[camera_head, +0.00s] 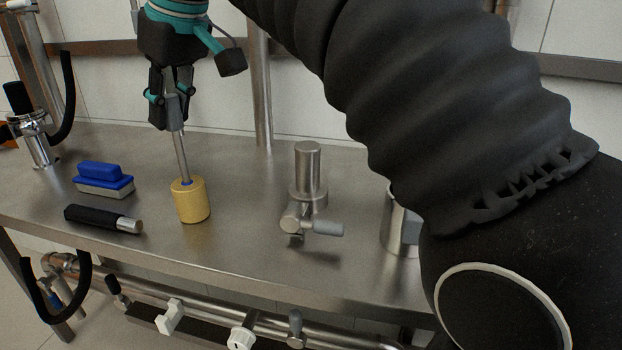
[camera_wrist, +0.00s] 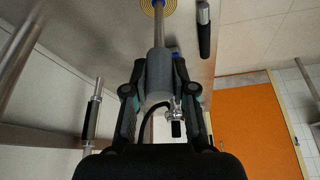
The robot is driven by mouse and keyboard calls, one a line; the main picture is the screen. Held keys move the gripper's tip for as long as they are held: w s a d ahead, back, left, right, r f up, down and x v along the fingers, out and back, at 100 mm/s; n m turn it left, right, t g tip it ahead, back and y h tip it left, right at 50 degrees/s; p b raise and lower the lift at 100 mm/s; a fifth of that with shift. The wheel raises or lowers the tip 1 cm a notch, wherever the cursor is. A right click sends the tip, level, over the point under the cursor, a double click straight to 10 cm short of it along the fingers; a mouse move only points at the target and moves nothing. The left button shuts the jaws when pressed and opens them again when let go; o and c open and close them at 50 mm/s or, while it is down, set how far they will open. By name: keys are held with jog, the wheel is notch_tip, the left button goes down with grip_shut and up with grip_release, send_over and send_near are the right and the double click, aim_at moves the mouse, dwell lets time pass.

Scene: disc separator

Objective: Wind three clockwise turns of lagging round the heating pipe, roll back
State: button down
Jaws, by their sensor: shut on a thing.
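My gripper (camera_head: 174,118) is shut on the grey handle (camera_head: 174,110) of a thin metal rod. The rod (camera_head: 181,155) runs down into the blue core of a yellow roll (camera_head: 192,203), which looks like the lagging. The roll is upright at the steel bench top; I cannot tell whether it touches the surface. In the wrist view my gripper (camera_wrist: 159,75) holds the grey handle (camera_wrist: 157,78), and the roll (camera_wrist: 150,7) shows at the top edge with its spiral end. A bare vertical pipe (camera_head: 261,90) stands behind the bench; I cannot tell whether it is the heating pipe.
On the bench (camera_head: 240,250) lie a blue brush-like block (camera_head: 103,178) and a black-handled tool (camera_head: 103,218). A metal valve fitting (camera_head: 308,195) stands right of the roll. Pipes with white clips (camera_head: 169,317) run below the front edge. My arm hides the right side.

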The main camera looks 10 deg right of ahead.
jog(key=shift+r+p, duration=1.3)
jog(key=shift+r, duration=1.7)
jog(key=shift+d, duration=0.1)
